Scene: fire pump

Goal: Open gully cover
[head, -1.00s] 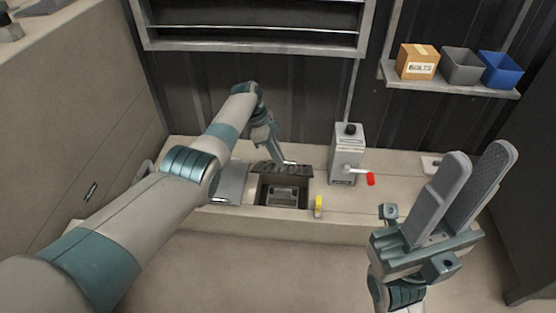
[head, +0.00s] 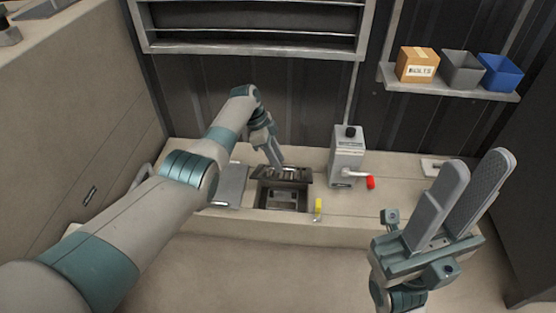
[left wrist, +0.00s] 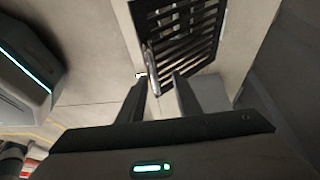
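The gully cover (head: 290,175), a dark slatted grate, stands tilted at the back edge of the gully opening (head: 284,198), which shows open in front of it. In the left wrist view the cover's slats (left wrist: 178,42) fill the top middle. My left gripper (head: 278,162) is at the cover's upper edge; its fingers (left wrist: 157,80) are apart, with a thin metal piece between or just beyond their tips. I cannot tell if they touch it. My right gripper (head: 470,180) is open and empty, pointing up at the right.
A flat grey plate (head: 230,186) lies left of the opening, and a small yellow piece (head: 319,206) sits right of it. A grey box with a red-tipped lever (head: 347,157) stands to the right. A shelf (head: 450,88) holds a cardboard box and two bins.

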